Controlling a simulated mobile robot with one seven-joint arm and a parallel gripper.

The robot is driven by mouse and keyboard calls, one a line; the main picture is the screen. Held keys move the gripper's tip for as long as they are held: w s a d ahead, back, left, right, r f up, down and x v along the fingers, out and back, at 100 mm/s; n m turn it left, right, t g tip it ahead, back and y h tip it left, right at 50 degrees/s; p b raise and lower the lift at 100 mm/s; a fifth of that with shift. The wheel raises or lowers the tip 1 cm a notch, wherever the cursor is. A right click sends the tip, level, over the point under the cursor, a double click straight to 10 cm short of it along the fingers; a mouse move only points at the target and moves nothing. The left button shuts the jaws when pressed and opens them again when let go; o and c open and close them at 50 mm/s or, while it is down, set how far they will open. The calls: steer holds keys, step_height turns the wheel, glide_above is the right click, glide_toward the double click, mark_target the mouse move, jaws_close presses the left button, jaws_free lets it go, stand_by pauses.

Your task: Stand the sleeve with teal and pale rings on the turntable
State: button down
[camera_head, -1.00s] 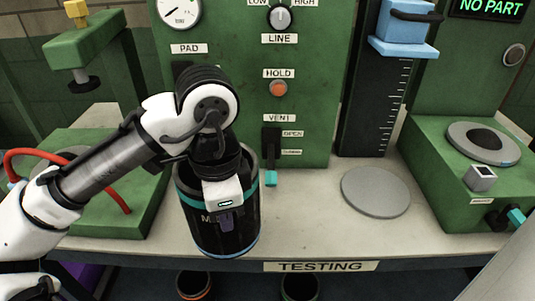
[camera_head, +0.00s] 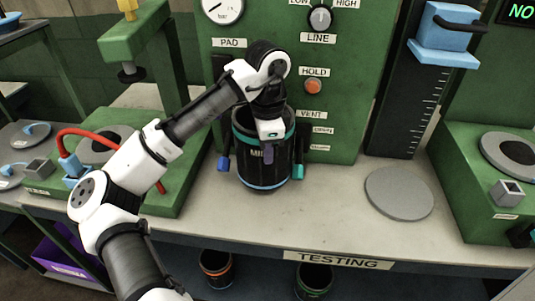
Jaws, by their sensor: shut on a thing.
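A black cylindrical sleeve (camera_head: 260,170) has a teal ring near its top and a paler blue ring near its base, with partly hidden lettering on its side. My gripper (camera_head: 268,146) reaches down over its top and is shut on its near wall. The sleeve is upright in front of the green panel; I cannot tell if its base touches the bench. A flat grey disc (camera_head: 399,193) lies bare on the bench to its right. Another grey disc with a dark centre (camera_head: 514,153) sits on the green machine at the far right. I cannot tell which is the turntable.
The green test panel (camera_head: 345,90) stands close behind the sleeve, with a blue handle (camera_head: 224,163) and a teal one (camera_head: 298,171) beside it. A red hose (camera_head: 105,137) arches at left. Sleeves with an orange ring (camera_head: 215,268) and green ring (camera_head: 314,280) stand below the bench.

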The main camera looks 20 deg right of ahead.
steer(key=shift+f, duration=1.15)
steer(key=c, duration=1.6)
jaws_free()
steer(key=shift+o, duration=0.2)
step_height(320, 180, up, 12)
steer(key=shift+r, duration=0.15)
